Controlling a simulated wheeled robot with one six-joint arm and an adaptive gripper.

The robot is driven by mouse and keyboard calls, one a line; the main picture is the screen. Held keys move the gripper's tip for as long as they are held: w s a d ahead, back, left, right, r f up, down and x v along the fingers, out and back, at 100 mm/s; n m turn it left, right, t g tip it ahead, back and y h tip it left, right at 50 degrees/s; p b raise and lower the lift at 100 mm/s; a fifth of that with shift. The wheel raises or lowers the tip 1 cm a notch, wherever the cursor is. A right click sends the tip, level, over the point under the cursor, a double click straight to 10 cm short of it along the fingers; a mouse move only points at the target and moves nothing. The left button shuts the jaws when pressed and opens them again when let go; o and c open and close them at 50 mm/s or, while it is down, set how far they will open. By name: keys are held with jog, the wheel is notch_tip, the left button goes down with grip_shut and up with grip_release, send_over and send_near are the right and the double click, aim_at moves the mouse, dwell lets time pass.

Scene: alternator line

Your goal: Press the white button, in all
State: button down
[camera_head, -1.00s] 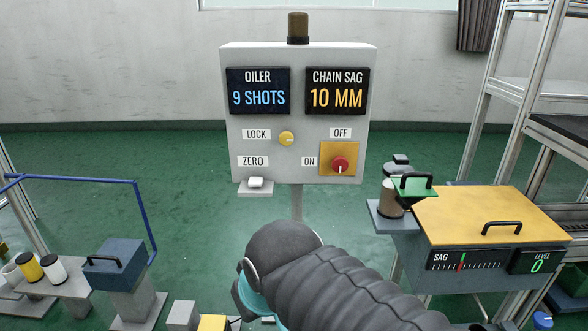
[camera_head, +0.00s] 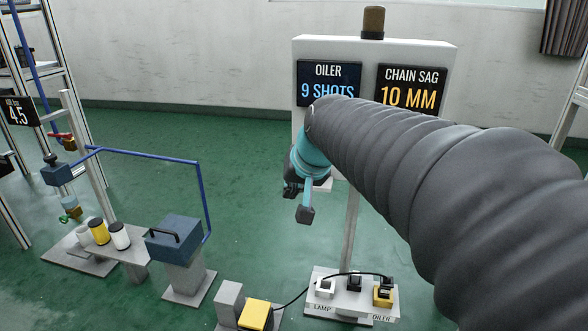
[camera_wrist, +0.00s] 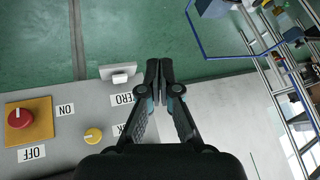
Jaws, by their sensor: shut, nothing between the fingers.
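In the wrist view a white button (camera_wrist: 119,76) sits on a small ledge at the panel's edge, beside the ZERO label (camera_wrist: 122,99). My gripper (camera_wrist: 160,66) is shut and empty, a little to the right of that button in the picture, apparently not touching it. In the head view my gripper (camera_head: 305,214) hangs in front of the panel's lower left, and my arm hides the ZERO button.
The panel (camera_head: 430,52) shows OILER 9 SHOTS and CHAIN SAG 10 MM. The wrist view shows a red knob (camera_wrist: 18,117) and yellow knob (camera_wrist: 93,136) nearby. A blue box (camera_head: 173,238) and blue rail (camera_head: 203,190) stand left.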

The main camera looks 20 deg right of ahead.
jog(key=w+d+r+m+t, duration=0.2)
jog(key=w+d+m, duration=0.2)
jog(key=w+d, duration=1.1)
jog(key=w, duration=0.4)
jog(key=shift+w+m, duration=0.15)
jog(key=shift+m, duration=0.25)
jog(key=shift+f, duration=0.1)
notch_tip(320, 180, down, 9)
jog(key=b, duration=0.6)
jog(key=shift+r, duration=0.2)
jog(key=shift+f+b, duration=0.15)
jog(key=shift+b, duration=0.25)
jog(key=shift+f+b, duration=0.25)
jog(key=shift+b, duration=0.05)
